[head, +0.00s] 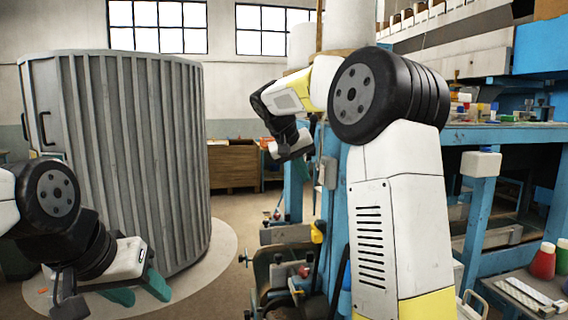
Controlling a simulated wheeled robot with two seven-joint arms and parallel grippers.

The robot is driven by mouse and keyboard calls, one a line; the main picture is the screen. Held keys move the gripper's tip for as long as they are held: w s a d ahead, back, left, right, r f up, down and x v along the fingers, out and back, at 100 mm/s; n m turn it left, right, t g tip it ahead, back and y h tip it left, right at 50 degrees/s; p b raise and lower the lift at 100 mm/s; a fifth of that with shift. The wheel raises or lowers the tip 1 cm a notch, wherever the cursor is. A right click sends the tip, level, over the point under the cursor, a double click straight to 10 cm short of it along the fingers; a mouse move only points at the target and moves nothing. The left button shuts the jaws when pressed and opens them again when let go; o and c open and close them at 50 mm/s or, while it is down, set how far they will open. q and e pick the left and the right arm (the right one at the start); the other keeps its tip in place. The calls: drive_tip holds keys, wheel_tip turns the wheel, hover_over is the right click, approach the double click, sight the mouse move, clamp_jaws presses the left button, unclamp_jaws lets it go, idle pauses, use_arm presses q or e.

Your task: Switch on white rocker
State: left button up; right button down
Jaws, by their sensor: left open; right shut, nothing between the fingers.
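I cannot clearly make out a white rocker. A small grey box (328,172) is fixed to the blue upright, just below and right of my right gripper. A white box (481,164) is on a blue bench leg at the right; no rocker can be told on either. My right gripper (295,150) is raised in front of the blue machinery, shut and empty; its fingertips are hard to see. My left gripper (138,291) is low at the left, open and empty, its teal fingers apart, in front of the grey ribbed cylinder's base.
A large grey ribbed cylinder (130,150) with handles stands at the left on a pale round floor patch. Blue machinery (338,215) stands in the middle, partly hidden by my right arm.

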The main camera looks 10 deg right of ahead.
sight(321, 174)
drive_tip(key=shift+d, duration=1.4)
drive_tip(key=shift+d+f, duration=0.2)
drive_tip(key=shift+d, duration=0.1)
drive_tip(key=shift+r, duration=0.15)
